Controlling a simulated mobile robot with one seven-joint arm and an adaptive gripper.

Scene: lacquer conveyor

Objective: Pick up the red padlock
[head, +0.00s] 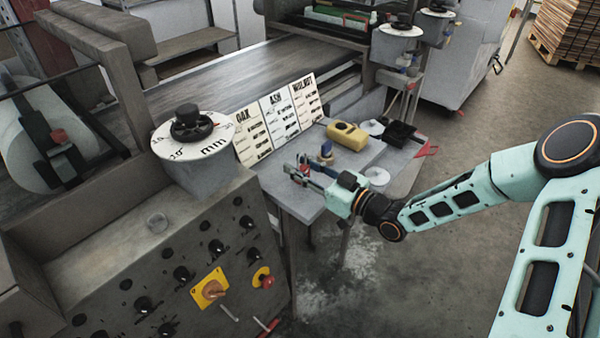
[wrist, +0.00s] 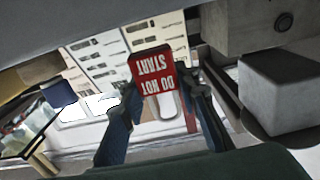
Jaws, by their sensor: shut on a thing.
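The red padlock (wrist: 152,66) with white "DO NOT START" lettering, upside down in the wrist view, sits between the two fingers of my gripper (wrist: 160,98). Its pale shackle shows below the red body in that view. My gripper is shut on it. In the head view my gripper (head: 304,174) is at the left front part of the grey table, and only a small red bit of the padlock (head: 304,168) shows there. I cannot tell whether the padlock touches the tabletop.
Cards marked OAK, ASH and WALNUT (head: 278,115) stand behind. A control box with a mm dial (head: 200,143) stands left.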

